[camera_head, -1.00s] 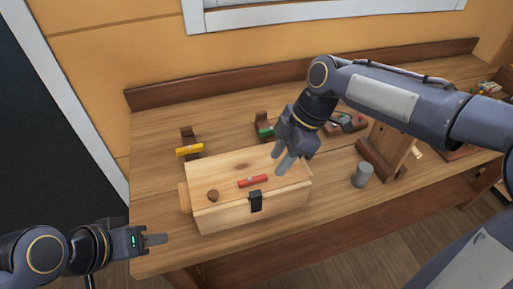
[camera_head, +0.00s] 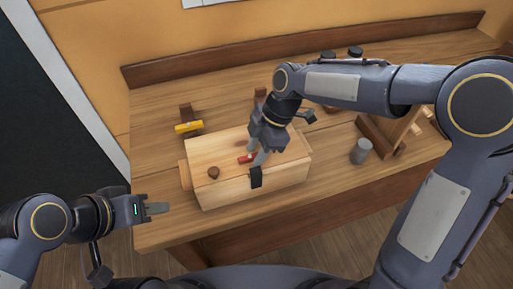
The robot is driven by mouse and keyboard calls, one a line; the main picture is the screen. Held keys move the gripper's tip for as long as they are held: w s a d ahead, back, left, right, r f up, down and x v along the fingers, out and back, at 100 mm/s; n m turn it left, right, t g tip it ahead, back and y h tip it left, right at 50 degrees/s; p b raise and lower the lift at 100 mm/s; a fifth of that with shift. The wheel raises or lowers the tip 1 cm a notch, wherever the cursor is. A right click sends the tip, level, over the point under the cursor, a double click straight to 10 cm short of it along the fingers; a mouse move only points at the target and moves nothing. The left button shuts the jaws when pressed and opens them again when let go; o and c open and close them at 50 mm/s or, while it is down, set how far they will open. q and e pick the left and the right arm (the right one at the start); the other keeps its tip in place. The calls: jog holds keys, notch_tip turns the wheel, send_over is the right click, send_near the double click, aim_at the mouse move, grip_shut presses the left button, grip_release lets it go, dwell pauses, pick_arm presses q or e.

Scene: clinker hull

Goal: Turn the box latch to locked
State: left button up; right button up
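The wooden box (camera_head: 225,187) sits on the workbench with its lid down. A short red bar (camera_head: 244,159) lies on the lid, partly hidden by my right gripper. A black clasp (camera_head: 256,177) hangs over the box's front edge. I cannot tell for certain which of these is the latch. My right gripper (camera_head: 257,155) is over the lid, pointing down, its fingers apart at the right end of the red bar, just behind the clasp. Whether they touch it is unclear. My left gripper (camera_head: 157,208) is left of the box, near the bench's front edge, seen side-on.
A round brown knob (camera_head: 213,172) stands on the lid's left part. A yellow bar on a wooden stand (camera_head: 188,127) is behind the box. A grey cylinder (camera_head: 361,151) and a wooden stand (camera_head: 392,134) are at the right. The bench front left is clear.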

grip_shut()
